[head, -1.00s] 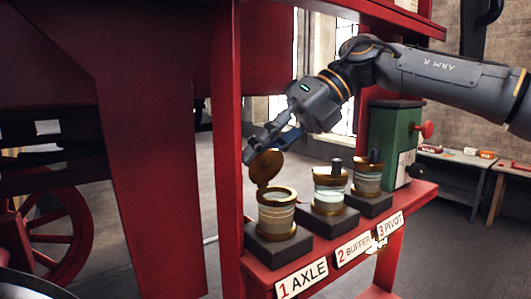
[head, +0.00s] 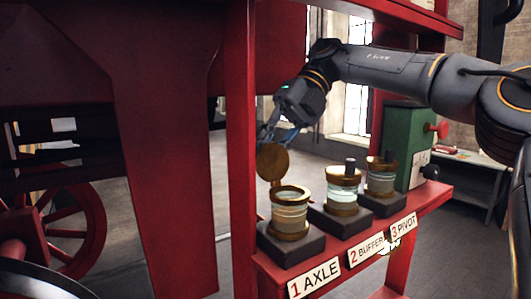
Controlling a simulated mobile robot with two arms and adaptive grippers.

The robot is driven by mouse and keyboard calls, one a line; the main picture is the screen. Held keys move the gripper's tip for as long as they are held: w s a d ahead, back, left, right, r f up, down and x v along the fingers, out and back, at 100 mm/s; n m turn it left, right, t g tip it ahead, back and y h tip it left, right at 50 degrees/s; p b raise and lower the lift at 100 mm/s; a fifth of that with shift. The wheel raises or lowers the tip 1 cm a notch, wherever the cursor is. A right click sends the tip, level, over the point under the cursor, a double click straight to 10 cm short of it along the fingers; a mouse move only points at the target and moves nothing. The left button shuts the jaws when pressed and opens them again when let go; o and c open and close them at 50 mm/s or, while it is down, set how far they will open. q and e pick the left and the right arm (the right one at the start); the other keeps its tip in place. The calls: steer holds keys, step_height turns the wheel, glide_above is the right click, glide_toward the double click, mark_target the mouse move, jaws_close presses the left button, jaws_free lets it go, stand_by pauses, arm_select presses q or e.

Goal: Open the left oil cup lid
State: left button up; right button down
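The left oil cup (head: 289,216), behind the label "1 AXLE", is a glass cup with brass rings on a dark block. Its brass lid (head: 272,163) stands upright at the back of the rim, and the cup's mouth is uncovered. My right gripper (head: 266,135) is just behind and above the lid, pointing down and left. The lid hides part of its fingertips, so I cannot tell whether they touch it or how far apart they are. My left gripper is not in view.
Two more oil cups, "2 BUFFER" (head: 343,190) and "3 PIVOT" (head: 381,177), stand to the right with dark knobs on top. A green box (head: 404,140) with a red knob is behind them. Red posts (head: 240,150) frame the shelf on the left.

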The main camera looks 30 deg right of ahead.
stand_by(0.3)
steer(key=c, duration=1.3)
jaws_free()
